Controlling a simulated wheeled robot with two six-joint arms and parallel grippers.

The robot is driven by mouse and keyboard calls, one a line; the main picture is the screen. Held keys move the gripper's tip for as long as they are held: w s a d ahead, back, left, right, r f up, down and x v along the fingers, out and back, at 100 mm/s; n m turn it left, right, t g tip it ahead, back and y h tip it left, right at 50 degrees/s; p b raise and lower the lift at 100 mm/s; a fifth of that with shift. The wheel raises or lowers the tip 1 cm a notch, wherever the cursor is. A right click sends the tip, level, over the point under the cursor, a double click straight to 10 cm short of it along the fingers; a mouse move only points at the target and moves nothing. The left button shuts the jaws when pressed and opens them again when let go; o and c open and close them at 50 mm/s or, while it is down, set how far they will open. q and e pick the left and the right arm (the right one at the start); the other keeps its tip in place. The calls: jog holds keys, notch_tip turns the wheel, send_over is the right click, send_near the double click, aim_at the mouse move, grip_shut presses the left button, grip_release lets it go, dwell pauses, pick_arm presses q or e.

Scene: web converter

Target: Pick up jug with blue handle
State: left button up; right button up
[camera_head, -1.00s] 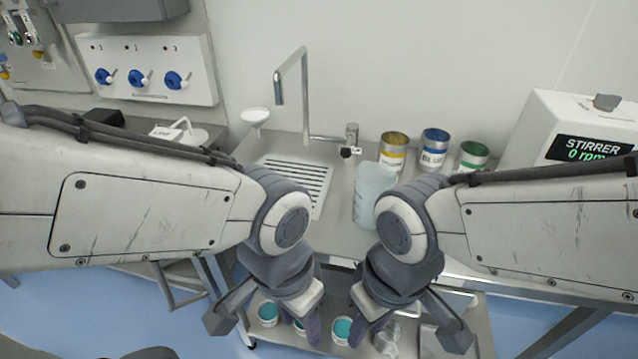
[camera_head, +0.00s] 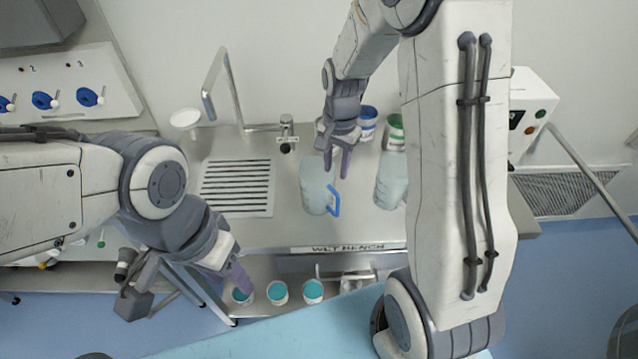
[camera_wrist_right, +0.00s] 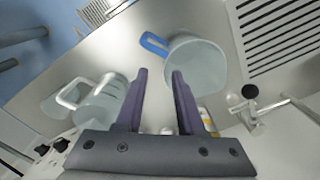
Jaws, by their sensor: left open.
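The jug with the blue handle (camera_head: 314,184) is pale and translucent. It stands on the steel bench between the slotted drain and another jug. Its blue handle (camera_head: 334,202) points toward the bench's front right. In the right wrist view the jug (camera_wrist_right: 197,62) lies above the fingers, its handle (camera_wrist_right: 152,43) at its left. My right gripper (camera_head: 338,165) is over the bench, just behind and above the jug; its purple fingers are apart with nothing between them. My left gripper (camera_head: 186,292) is open and empty, low in front of the bench.
A second jug with a white handle (camera_wrist_right: 102,100) stands nearby, also in the head view (camera_head: 391,180). A blue-label can (camera_head: 367,122) and a green-label can (camera_head: 396,130) stand behind. A tap (camera_head: 287,132) and slotted drain (camera_head: 236,188) are left of the jug. Teal-filled tubs (camera_head: 278,292) sit below.

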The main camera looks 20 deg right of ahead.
aim_at(331, 195)
jog(key=f, duration=0.3)
jog(key=f+p, duration=0.1)
jog(key=shift+a+f, duration=0.15)
jog(key=shift+a, duration=0.1)
jog(key=f+p, duration=0.1)
jog(key=f, duration=0.2)
jog(key=shift+a+f+p, duration=0.15)
jog(key=shift+a+p, duration=0.05)
jog(key=shift+p, duration=0.1)
jog(key=shift+w+f, duration=0.1)
jog(key=shift+f, duration=0.4)
grip_shut()
dwell(0.5)
